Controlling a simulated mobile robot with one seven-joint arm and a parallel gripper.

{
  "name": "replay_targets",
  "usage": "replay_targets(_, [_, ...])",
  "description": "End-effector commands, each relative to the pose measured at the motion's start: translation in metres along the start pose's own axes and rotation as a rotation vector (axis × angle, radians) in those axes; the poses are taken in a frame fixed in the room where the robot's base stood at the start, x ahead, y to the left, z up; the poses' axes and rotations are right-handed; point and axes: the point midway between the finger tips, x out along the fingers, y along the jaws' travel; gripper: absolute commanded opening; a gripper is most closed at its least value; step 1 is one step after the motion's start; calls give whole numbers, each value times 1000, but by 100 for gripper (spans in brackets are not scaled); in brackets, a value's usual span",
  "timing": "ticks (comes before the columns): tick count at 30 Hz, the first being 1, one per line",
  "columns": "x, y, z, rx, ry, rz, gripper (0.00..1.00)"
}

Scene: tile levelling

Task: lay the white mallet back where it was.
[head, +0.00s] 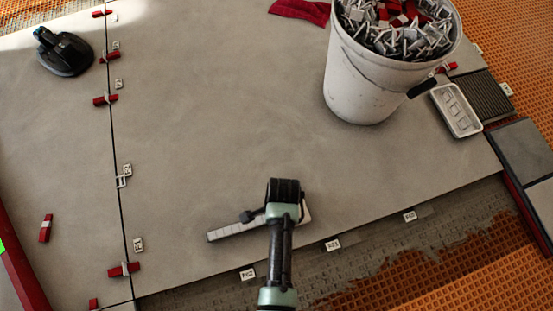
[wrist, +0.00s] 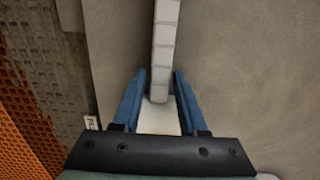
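The white mallet (head: 236,230) is a long pale bar lying flat along the grey tiles near their front edge, seemingly resting on them. In the wrist view its segmented bar (wrist: 164,50) runs up from between my fingers, with a plain white block (wrist: 158,118) at its near end. My gripper (head: 286,212) is over the mallet's right part in the head view, hiding some of it. In the wrist view the two blue fingers of my gripper (wrist: 160,85) stand apart on either side of the bar, with narrow gaps showing.
A white bucket (head: 362,85) full of clips and wedges stands at the back right. A white tray (head: 456,110) lies beside it. A black suction tool (head: 66,52) is at the far left. Red wedges and clips line the left joint (head: 124,215). The middle tiles are clear.

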Motion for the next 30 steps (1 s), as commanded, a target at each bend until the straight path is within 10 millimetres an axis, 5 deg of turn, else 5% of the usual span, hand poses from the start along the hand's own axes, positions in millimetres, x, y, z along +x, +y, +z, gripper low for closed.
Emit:
replay_targets(3, [0,0,0,0,0,0,60])
replay_targets(14, [-8,0,0,0,0,0,60])
replay_targets(30, [-101,0,1,0,0,1,60])
